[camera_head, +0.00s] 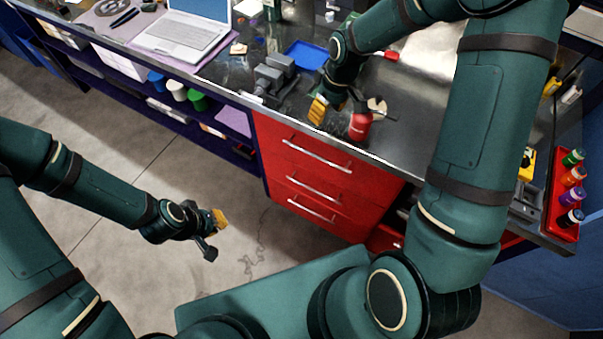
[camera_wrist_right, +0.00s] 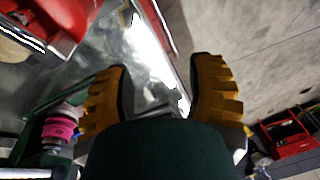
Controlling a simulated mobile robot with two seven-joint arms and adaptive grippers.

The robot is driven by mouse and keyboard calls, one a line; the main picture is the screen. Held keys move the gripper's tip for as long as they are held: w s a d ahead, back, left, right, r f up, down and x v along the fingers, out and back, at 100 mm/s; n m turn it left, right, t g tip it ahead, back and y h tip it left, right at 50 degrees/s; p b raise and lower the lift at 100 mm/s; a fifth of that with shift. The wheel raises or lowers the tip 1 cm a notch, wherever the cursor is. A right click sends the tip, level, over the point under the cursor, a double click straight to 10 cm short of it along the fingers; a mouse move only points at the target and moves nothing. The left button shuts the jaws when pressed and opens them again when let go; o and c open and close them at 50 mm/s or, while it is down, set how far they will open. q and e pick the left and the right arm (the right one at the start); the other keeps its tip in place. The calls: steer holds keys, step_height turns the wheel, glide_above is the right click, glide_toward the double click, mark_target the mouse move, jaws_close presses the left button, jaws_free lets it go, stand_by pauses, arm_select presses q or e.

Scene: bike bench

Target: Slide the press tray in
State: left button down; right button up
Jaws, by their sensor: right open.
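I cannot tell for certain which thing is the press tray. A flat blue tray (camera_head: 305,55) lies on the metal bench beside a grey vise-like device (camera_head: 274,76). My right gripper (camera_head: 318,109) is above the bench near its front edge, in front of the blue tray and left of a red can (camera_head: 360,126). In the right wrist view my right gripper (camera_wrist_right: 160,95) has its yellow fingers wide apart, with nothing between them but bench and its edge behind. My left gripper (camera_head: 217,221) hangs over the floor, away from the bench; its finger opening is unclear.
Red drawers (camera_head: 310,178) are shut below the bench edge. A laptop (camera_head: 186,35) stands at the left. A red rack of bottles (camera_head: 566,200) is at the right. In the right wrist view a pink ribbed part (camera_wrist_right: 60,128) is left of the fingers. The floor by my left arm is clear.

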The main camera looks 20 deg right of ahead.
arm_select(q)
steer(key=shift+s+f, duration=0.1)
steer(key=shift+s, duration=0.3)
arm_select(e)
steer(key=s+a+f+m+t+y, duration=0.1)
steer(key=s+a+f+m, duration=0.3)
steer(key=s+a+f, duration=0.4)
steer(key=shift+s+a+f+y, duration=0.2)
steer(key=shift+a+f+y, duration=0.3)
steer(key=shift+a+f, duration=0.7)
arm_select(q)
step_height(320, 180, down, 7)
steer(key=b, duration=0.6)
steer(key=shift+s+d+b, duration=0.2)
steer(key=shift+s+b, duration=0.05)
steer(key=shift+b, duration=0.15)
arm_select(e)
steer(key=s+a+f+m, duration=0.3)
steer(key=s+f, duration=0.4)
steer(key=f, duration=0.3)
steer(key=shift+s+a+f, duration=0.25)
steer(key=shift+s+a, duration=0.05)
steer(key=shift+a, duration=0.1)
